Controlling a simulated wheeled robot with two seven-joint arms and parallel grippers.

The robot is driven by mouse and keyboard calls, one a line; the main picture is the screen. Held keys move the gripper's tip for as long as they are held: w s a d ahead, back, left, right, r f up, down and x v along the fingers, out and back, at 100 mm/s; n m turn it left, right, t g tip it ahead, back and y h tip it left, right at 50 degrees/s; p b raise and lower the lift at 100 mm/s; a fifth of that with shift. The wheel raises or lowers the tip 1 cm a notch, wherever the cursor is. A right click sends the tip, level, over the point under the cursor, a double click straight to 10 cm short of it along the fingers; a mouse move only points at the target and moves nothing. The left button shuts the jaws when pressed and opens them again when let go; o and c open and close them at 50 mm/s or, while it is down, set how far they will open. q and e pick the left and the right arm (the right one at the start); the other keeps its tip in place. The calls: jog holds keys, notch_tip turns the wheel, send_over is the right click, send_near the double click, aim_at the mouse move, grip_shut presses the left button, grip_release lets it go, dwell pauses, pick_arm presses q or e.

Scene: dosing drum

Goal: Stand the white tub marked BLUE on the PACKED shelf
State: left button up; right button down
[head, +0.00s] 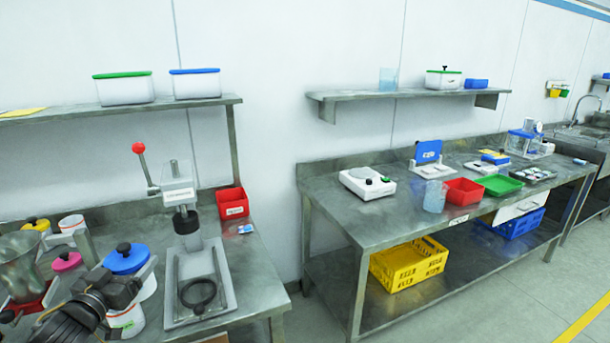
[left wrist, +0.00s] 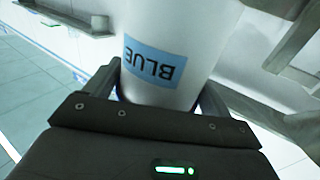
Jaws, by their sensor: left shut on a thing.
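The white tub marked BLUE shows a white wall (left wrist: 178,92) and a light blue label, upside down in the left wrist view. In the head view a blue lid with a black knob (head: 126,256) tops what appears to be this tub, at the lower left. My left gripper (head: 117,268) is shut on it, one finger on each side. Two wall shelves show: a left one (head: 60,117) and a right one (head: 400,94). No PACKED marking is legible on either. My right gripper is not in view.
The left shelf carries a green-lidded box (head: 124,90) and a blue-lidded box (head: 195,85). A press with a red-knobbed lever (head: 178,192) and a red bin (head: 232,204) stand right of the tub. A pink-lidded tub (head: 67,262) is close on the left.

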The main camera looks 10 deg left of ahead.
pick_arm(q)
jog(key=s+d+f+m+g+h, duration=0.1)
jog(key=d+f+m+h, duration=0.2)
jog(key=d, duration=0.7)
jog(key=s+d+f+m+h, duration=0.1)
jog(key=d+f+m+h, duration=0.1)
jog(key=d+h, duration=0.5)
jog(key=s+d+f+m+g+h, duration=0.1)
jog(key=d+f+m+h, duration=0.15)
jog(key=d, duration=0.95)
jog(key=w+r+n+y, duration=0.1)
jog(key=y, duration=0.2)
jog(key=w+r+n+t+y, duration=0.1)
jog(key=n+y, duration=0.1)
jog(key=y, duration=0.1)
jog(key=w+r+n+t+y, duration=0.1)
jog(key=n+y, duration=0.1)
jog(key=y, duration=0.1)
jog(key=shift+w+r+n, duration=0.25)
